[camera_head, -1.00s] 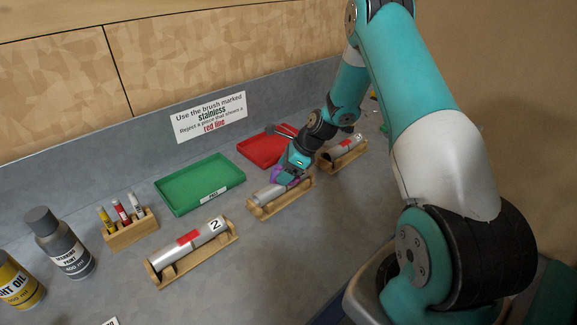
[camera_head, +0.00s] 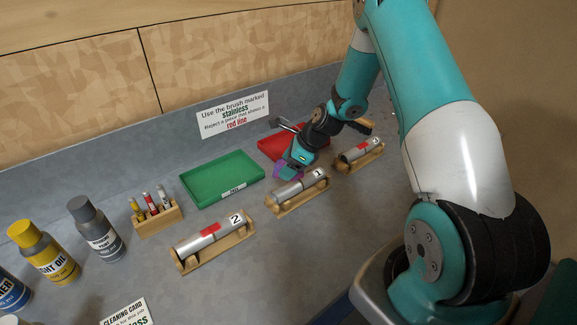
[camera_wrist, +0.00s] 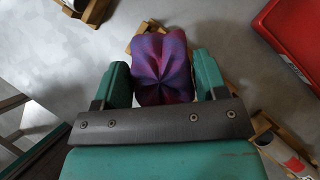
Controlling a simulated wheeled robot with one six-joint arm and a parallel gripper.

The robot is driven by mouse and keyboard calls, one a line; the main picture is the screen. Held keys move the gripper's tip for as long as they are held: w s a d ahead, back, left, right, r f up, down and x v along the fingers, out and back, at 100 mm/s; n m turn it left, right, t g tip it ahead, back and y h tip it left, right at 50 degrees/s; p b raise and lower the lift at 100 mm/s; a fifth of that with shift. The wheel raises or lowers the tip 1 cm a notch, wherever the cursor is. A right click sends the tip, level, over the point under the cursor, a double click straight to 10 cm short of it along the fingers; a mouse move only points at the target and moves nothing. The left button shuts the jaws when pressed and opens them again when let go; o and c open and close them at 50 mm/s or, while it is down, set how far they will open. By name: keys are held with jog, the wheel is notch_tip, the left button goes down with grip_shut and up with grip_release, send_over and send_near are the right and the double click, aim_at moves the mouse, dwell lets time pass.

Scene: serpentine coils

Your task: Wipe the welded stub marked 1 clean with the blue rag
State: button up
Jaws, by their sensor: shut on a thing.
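My gripper (camera_head: 290,171) is shut on a rag (camera_wrist: 163,66), which looks purple-blue and bunched up between the fingers in the wrist view. In the head view the rag (camera_head: 286,174) is a small purple patch under the gripper, just behind the middle stub. The middle stub (camera_head: 292,189) is a grey metal tube on a wooden cradle, with a small number label at its right end, too small to read surely; it shows no red band. I cannot tell whether the rag touches it.
A stub marked 2 (camera_head: 208,236) with a red band lies front left, and another red-banded stub (camera_head: 356,152) lies to the right. A green tray (camera_head: 222,178) and a red tray (camera_head: 275,147) stand behind. Markers (camera_head: 157,216) and bottles are at left.

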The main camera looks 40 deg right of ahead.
aim_at(283, 161)
jog(key=shift+r+p, duration=0.95)
jog(key=shift+r, duration=0.55)
jog(key=shift+f, duration=0.1)
